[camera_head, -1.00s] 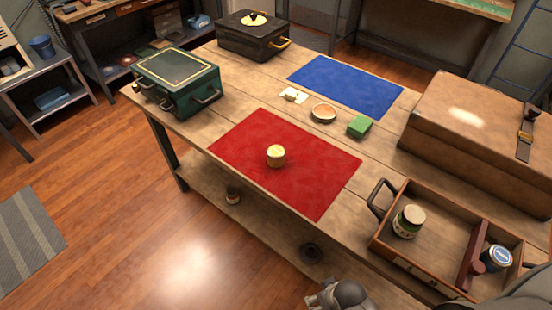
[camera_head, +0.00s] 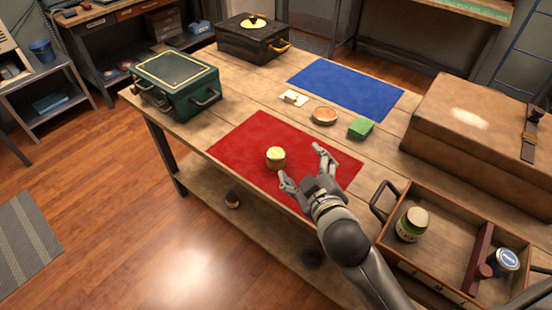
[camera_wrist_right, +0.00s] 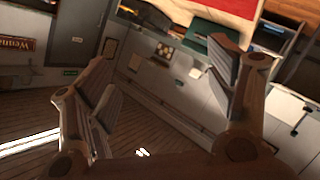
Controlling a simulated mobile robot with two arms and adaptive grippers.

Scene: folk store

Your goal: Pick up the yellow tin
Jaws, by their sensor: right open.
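The yellow tin (camera_head: 276,159) stands upright on the red mat (camera_head: 247,130), near its middle. My right gripper (camera_head: 301,165) is open and empty over the red mat, just right of the tin, fingers pointing towards it. The tin appears apart from the fingers; the gripper's height over the mat is hard to tell. In the right wrist view, the spread fingers (camera_wrist_right: 162,58) have nothing between them, and the tin does not show. A strip of the red mat (camera_wrist_right: 225,8) shows at the top there. My left gripper is not in view.
A wooden crate (camera_head: 385,222) with a jar (camera_head: 411,226) and a blue-lidded tin (camera_head: 503,262) stands at right. A brown case (camera_head: 470,125), green block (camera_head: 361,128), round dish (camera_head: 324,116), green box (camera_head: 177,85) and black box (camera_head: 252,42) are around. The blue mat (camera_head: 345,85) is clear.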

